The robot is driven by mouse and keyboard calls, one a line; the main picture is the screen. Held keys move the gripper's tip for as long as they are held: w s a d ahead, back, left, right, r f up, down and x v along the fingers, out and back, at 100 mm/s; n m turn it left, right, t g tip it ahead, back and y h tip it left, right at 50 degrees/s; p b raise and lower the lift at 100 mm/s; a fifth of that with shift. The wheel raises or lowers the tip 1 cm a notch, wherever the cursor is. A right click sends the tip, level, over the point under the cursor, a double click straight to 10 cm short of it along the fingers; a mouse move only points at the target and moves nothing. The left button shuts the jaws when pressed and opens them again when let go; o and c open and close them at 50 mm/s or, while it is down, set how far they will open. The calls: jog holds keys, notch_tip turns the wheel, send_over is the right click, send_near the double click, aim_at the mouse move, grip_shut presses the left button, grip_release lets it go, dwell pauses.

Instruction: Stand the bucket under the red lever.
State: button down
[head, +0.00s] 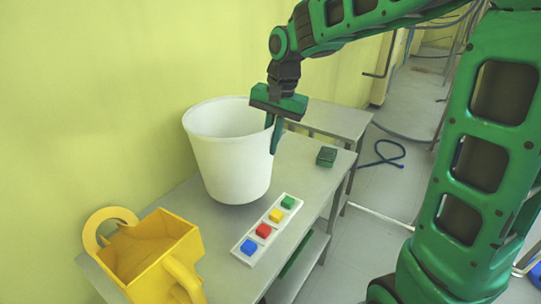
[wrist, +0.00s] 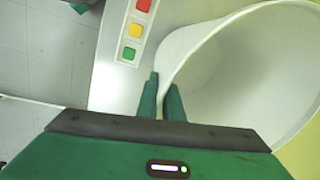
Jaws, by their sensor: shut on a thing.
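The white bucket (head: 229,165) is upright, at the table by the wall in the head view. Its rim and open inside fill the right of the wrist view (wrist: 245,75). My gripper (head: 273,138) comes from above and is shut on the bucket's right rim. In the wrist view, one finger of my gripper (wrist: 162,85) is outside the wall and one inside. I cannot tell whether the bucket's base touches the table. No red lever shows in either view.
The grey table (head: 215,240) carries a strip of coloured buttons (head: 267,230) in front of the bucket. A yellow container (head: 150,250) stands at the near left. A small dark green block (head: 326,156) lies to the right. A blue hose (head: 384,155) lies on the floor.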

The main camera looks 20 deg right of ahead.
aim_at(270, 159)
jog(key=shift+w+f, duration=0.1)
jog(key=shift+f, duration=1.85)
jog(key=c, duration=1.9)
grip_release()
jog(key=shift+f, duration=0.1)
notch_tip(270, 159, up, 12)
jog(key=s+d, duration=0.1)
jog(key=shift+n+g+h, duration=0.6)
jog(key=shift+n+g, duration=0.1)
jog(key=shift+n, duration=0.2)
jog(key=s+d+f, duration=0.4)
jog(key=s+d, duration=0.2)
jog(key=s, duration=0.3)
jog(key=s+d+f, duration=0.4)
jog(key=s+d, duration=0.2)
jog(key=s, duration=0.3)
jog(key=s+d+f, duration=0.4)
jog(key=s+d, duration=0.1)
jog(key=s, duration=0.5)
jog(key=shift+s+d+f, duration=0.1)
jog(key=shift+d+f, duration=0.25)
jog(key=shift+d, duration=0.05)
